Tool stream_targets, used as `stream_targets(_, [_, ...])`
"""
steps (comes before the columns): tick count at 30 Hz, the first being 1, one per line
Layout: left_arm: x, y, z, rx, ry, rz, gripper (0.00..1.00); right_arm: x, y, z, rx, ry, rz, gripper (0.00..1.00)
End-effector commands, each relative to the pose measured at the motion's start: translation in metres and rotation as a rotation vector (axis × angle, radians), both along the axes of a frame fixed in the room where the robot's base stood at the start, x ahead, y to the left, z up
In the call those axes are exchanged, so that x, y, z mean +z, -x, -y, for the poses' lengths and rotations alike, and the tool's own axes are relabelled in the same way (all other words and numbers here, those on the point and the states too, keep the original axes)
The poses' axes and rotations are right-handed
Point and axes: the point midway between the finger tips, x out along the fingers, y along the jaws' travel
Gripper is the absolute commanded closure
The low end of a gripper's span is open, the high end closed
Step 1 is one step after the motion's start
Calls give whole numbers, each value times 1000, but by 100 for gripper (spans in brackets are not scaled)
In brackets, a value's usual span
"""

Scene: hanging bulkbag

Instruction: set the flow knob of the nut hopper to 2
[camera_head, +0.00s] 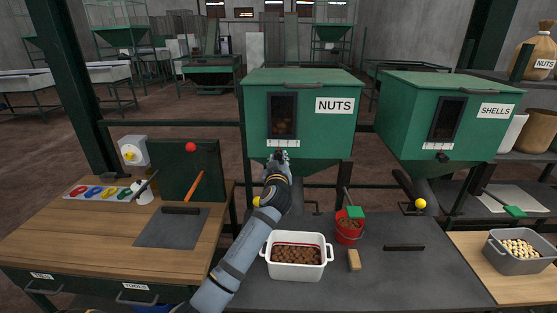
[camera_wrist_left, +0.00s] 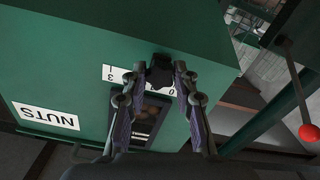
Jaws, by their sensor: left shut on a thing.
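The green nut hopper (camera_head: 260,103), labelled NUTS, stands at the centre of the head view; its green front (camera_wrist_left: 60,75) fills much of the left wrist view. A white scale strip (camera_head: 283,144) runs under its window; digits show beside the knob in the wrist view. The black flow knob (camera_wrist_left: 159,69) sits at the strip. My left gripper (camera_head: 281,155) is shut on the knob, a finger on each side in the wrist view (camera_wrist_left: 158,76). The fingers hide part of the knob and strip, so I cannot tell its setting. My right gripper is in neither view.
A green SHELLS hopper (camera_head: 400,105) stands to the right. On the bench below are a white tub of nuts (camera_head: 297,270), a red bucket (camera_head: 347,232) and a brush (camera_head: 354,260). A red ball-topped lever (camera_wrist_left: 308,132) shows at right in the wrist view.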

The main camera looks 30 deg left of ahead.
Motion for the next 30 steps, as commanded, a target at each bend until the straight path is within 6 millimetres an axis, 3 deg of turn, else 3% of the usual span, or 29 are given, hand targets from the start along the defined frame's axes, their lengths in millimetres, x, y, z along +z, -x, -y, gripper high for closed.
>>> stream_targets(2, [0, 0, 0, 0, 0, 0, 100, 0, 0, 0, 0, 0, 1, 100])
stream_targets(9, [-1, 0, 0, 0, 0, -1, 100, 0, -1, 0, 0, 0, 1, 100])
stream_targets(16, [-4, -14, 23, -1, 4, 4, 100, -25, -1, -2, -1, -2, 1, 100])
stream_targets(25, [0, -16, 26, 1, 1, -1, 100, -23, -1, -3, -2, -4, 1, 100])
stream_targets(26, [0, -16, 26, 1, 1, -1, 71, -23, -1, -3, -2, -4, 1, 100])
stream_targets(30, [0, -16, 26, 1, 1, -1, 52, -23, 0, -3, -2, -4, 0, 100])
